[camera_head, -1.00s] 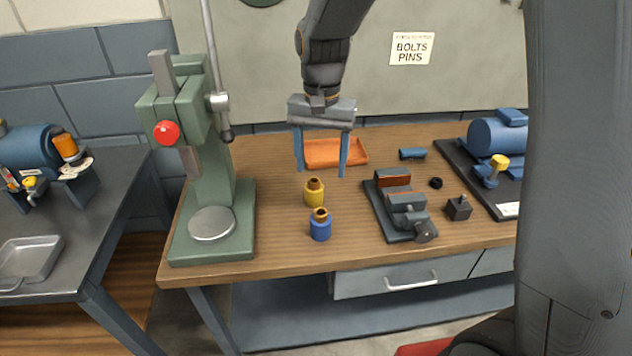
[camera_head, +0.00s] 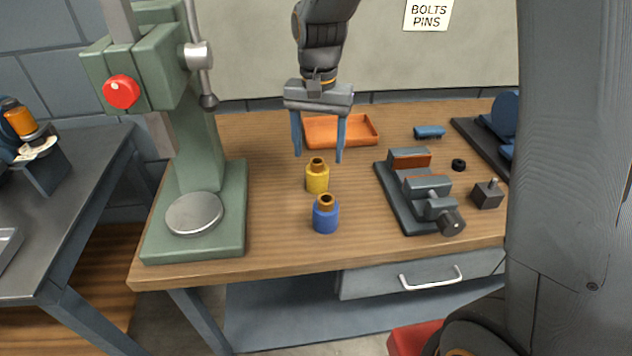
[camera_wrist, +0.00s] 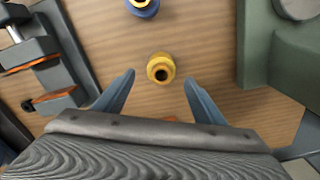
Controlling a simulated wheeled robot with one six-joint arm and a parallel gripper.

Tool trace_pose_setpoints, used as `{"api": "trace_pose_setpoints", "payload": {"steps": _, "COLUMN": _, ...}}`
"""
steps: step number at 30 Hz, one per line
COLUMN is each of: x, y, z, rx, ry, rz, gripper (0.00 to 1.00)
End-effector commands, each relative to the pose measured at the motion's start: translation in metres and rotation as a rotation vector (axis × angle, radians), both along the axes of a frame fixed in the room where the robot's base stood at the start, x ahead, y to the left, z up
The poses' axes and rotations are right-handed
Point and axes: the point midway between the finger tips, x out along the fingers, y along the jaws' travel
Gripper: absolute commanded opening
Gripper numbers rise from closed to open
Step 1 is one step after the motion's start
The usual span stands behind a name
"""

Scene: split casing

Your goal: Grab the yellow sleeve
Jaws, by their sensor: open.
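The yellow sleeve (camera_head: 317,179) stands upright on the wooden bench, with a copper-brown collar at its top. In the wrist view the yellow sleeve (camera_wrist: 160,69) lies ahead of and between the fingertips, with its dark bore facing the camera. A blue sleeve (camera_head: 326,217) with a similar collar stands just in front of it; the wrist view shows only part of the blue sleeve (camera_wrist: 143,8) at the top edge. My gripper (camera_head: 318,158) is open and empty, its two blue fingers pointing down above and slightly behind the yellow sleeve. In the wrist view my gripper (camera_wrist: 158,80) touches nothing.
A green press (camera_head: 207,140) stands to the left and a dark vise (camera_head: 423,192) to the right. An orange tray (camera_head: 341,131) lies behind the sleeves. A small black block (camera_head: 488,194), a black ring (camera_head: 459,165) and a blue cylinder (camera_head: 429,132) lie further right. Bare wood surrounds the sleeves.

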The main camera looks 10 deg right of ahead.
Motion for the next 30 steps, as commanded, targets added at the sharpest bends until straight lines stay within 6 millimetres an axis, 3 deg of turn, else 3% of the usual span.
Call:
{"api": "trace_pose_setpoints", "payload": {"steps": 21, "x": -0.003, "y": 0.004, "z": -0.075, "rx": -0.001, "ry": 0.001, "rz": 0.002, "gripper": 0.64}}
{"api": "trace_pose_setpoints", "payload": {"steps": 30, "x": -0.003, "y": 0.004, "z": -0.079, "rx": 0.000, "ry": 0.000, "rz": 0.003, "gripper": 0.64}}
